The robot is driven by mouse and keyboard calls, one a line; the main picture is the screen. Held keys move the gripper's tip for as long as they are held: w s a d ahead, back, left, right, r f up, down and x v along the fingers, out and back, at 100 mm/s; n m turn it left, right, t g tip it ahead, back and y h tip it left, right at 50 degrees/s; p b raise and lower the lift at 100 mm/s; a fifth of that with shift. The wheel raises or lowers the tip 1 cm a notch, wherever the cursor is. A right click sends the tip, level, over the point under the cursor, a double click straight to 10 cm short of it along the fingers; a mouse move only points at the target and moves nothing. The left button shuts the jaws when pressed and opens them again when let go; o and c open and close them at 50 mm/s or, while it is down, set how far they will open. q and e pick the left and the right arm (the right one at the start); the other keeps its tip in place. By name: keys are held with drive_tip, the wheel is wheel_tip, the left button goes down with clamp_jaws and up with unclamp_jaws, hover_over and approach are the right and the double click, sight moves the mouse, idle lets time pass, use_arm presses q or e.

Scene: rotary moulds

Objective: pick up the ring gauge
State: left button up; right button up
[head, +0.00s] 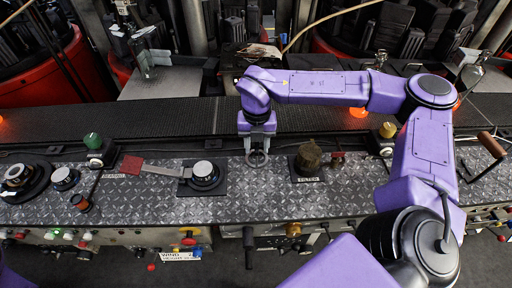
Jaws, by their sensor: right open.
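The ring gauge appears to be the small grey ring (257,160) on the diamond-plate console top, near the middle of the head view. My right gripper (257,146) points down directly over it, with its jaws open and its two fingertips close to the ring's sides. The fingers partly hide the ring, and I cannot tell whether they touch it. My left gripper is not in view.
A silver-topped knob on a black plate (205,175) with a lever stands left of the ring. A brown knob (309,157) stands close on the right. A dark ribbed belt (150,119) runs behind the console (270,207). Red-based machines stand at the back.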

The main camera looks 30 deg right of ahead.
drive_tip(key=shift+f, duration=0.95)
clamp_jaws()
drive_tip(key=shift+r, duration=0.15)
